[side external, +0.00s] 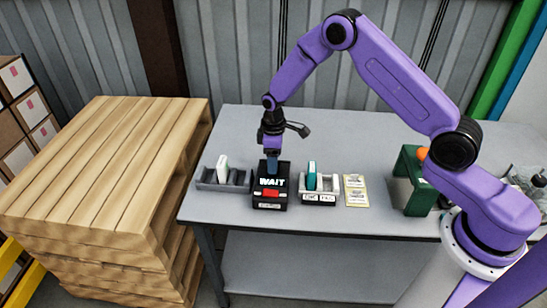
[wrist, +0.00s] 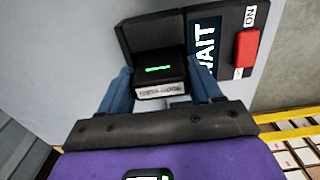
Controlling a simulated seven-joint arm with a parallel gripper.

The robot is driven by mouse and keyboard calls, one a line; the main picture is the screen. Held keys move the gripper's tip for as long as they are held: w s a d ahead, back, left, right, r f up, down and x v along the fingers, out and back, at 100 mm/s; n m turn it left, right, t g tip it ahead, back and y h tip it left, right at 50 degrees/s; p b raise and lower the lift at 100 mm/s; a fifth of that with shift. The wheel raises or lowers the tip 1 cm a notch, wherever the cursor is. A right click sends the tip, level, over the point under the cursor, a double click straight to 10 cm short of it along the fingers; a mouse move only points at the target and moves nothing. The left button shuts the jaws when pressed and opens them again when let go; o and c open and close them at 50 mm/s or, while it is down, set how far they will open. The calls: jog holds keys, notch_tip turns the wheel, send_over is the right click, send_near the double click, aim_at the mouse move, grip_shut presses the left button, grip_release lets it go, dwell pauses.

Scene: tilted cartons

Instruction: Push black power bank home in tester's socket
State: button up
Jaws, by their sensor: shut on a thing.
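The black power bank (wrist: 158,88), with a green light bar and a white label on its near end, is between the two blue fingers of my gripper (wrist: 160,72) in the wrist view. The fingers are shut on its sides. It sits at the black socket (wrist: 150,37) of the tester (wrist: 208,15); how deep it is seated I cannot tell. The tester's screen reads WAIT, with a red switch (wrist: 246,48) marked ON beside it. In the side view my gripper (side external: 272,165) points down at the back of the tester (side external: 270,196), hiding the bank.
A grey rack (side external: 236,187) with a white power bank (side external: 222,168) stands left of the tester. A labelled two-part tray (side external: 330,192) with a teal power bank (side external: 311,176) stands right. Beyond are a yellow card (side external: 355,190) and a green stand (side external: 408,182). The table's front (side external: 260,225) is clear.

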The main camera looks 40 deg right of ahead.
jog(key=o, duration=1.1)
jog(key=shift+c, duration=0.2)
jog(key=c, duration=0.4)
jog(key=shift+o, duration=0.2)
jog(key=shift+r, duration=4)
jog(key=shift+s+a, duration=0.1)
